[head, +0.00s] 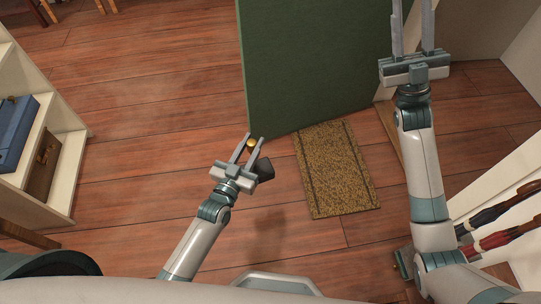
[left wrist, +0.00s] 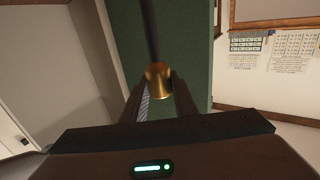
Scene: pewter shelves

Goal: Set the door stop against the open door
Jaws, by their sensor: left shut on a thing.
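The green door (head: 315,65) stands open at the upper middle of the head view. My left gripper (head: 251,143) is shut on the door stop (head: 265,170), close to the door's near lower corner. The door stop has a brass-coloured top between the fingers and a dark block below the gripper. The left wrist view shows the brass part (left wrist: 158,77) between the fingers and a dark rod running from it, with the green door (left wrist: 186,45) behind. The stop appears held above the floor. My right gripper (head: 412,28) is open and empty at the upper right.
A brown doormat (head: 335,168) lies right of my left gripper, by the door. A cream shelf (head: 63,185) with a blue box (head: 16,133) stands at the left. Red and dark-handled things (head: 490,240) are at the right. The wooden floor (head: 150,130) left of the door is clear.

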